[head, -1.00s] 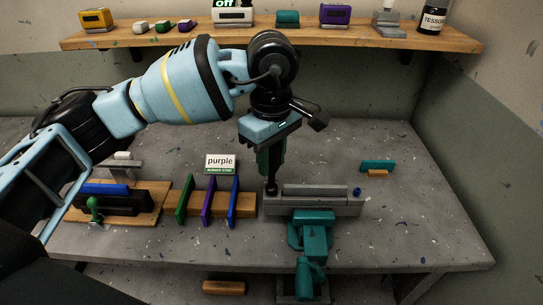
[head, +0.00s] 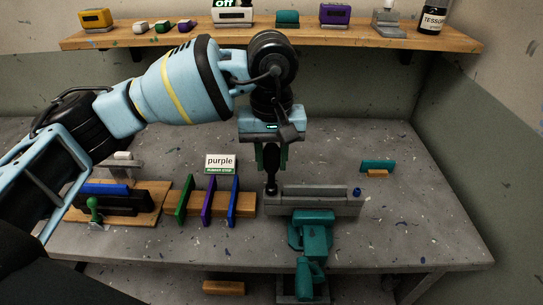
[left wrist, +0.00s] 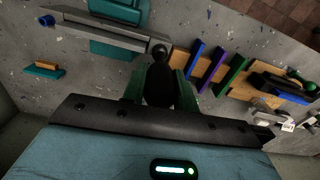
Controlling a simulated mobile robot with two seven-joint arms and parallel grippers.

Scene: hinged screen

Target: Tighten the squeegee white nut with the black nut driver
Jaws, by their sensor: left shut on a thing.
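My left gripper (head: 270,158) has dark green fingers shut on the black nut driver (head: 271,178), which also shows in the left wrist view (left wrist: 160,84). The driver points down and its tip is at the left end of the grey squeegee (head: 318,204). The squeegee also shows in the left wrist view (left wrist: 105,34). It lies across the teal vise (head: 310,235). A blue nut (head: 357,191) sits at the squeegee's right end. I see no white nut; the driver tip covers the left end where one could be. My right gripper is not in view.
A wooden board (head: 145,215) with tools lies farther left. A teal and orange piece (head: 377,167) is at right. The bench's back right is clear.

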